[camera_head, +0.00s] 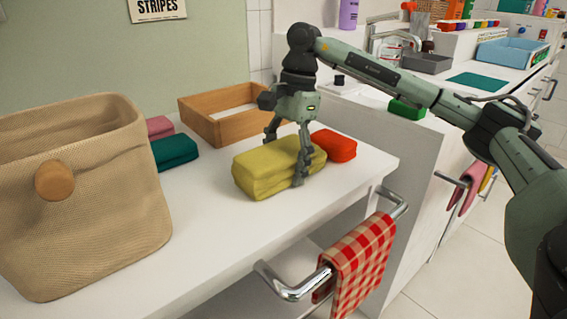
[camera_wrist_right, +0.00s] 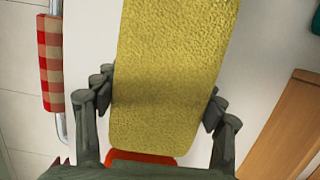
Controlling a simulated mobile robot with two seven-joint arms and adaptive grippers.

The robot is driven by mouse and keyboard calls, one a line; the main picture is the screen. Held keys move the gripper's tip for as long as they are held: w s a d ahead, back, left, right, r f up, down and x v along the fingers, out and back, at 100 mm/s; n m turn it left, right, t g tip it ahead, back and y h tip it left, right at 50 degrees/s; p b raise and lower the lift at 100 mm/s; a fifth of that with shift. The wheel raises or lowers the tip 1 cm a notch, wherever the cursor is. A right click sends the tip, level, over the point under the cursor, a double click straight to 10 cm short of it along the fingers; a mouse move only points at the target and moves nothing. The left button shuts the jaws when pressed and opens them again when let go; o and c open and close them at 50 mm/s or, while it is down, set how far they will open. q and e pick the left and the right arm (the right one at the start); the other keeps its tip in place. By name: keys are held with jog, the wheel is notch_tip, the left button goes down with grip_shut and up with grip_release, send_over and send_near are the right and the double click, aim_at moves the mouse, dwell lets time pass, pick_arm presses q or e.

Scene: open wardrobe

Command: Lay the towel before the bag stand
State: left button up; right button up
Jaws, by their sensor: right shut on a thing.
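A folded yellow towel (camera_head: 258,172) lies on the white counter in the head view, and it fills the middle of the right wrist view (camera_wrist_right: 170,75). My right gripper (camera_head: 287,160) reaches down over it from above, with one finger on each long side. It is shut on the yellow towel, and the fingers press its sides in the right wrist view (camera_wrist_right: 163,108). The towel appears to rest on or very near the counter. No bag stand can be made out for certain. My left gripper is not in view.
A large woven basket (camera_head: 95,210) stands at the left. Teal (camera_head: 174,152) and pink (camera_head: 158,127) folded cloths lie beside it. A wooden tray (camera_head: 222,129) is behind the towel, a red folded cloth (camera_head: 336,146) to its right. A checked towel (camera_head: 362,262) hangs on the front rail.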

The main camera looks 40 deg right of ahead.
aim_at(281, 149)
jog(key=shift+f, duration=0.15)
jog(key=o, duration=1)
jog(key=shift+c, duration=0.2)
jog(key=shift+c, duration=0.5)
notch_tip(281, 149, up, 7)
jog(key=p, duration=0.4)
jog(key=shift+f+p, duration=0.2)
jog(key=shift+p, duration=0.2)
jog(key=shift+r, duration=1.25)
jog(key=shift+f, duration=0.1)
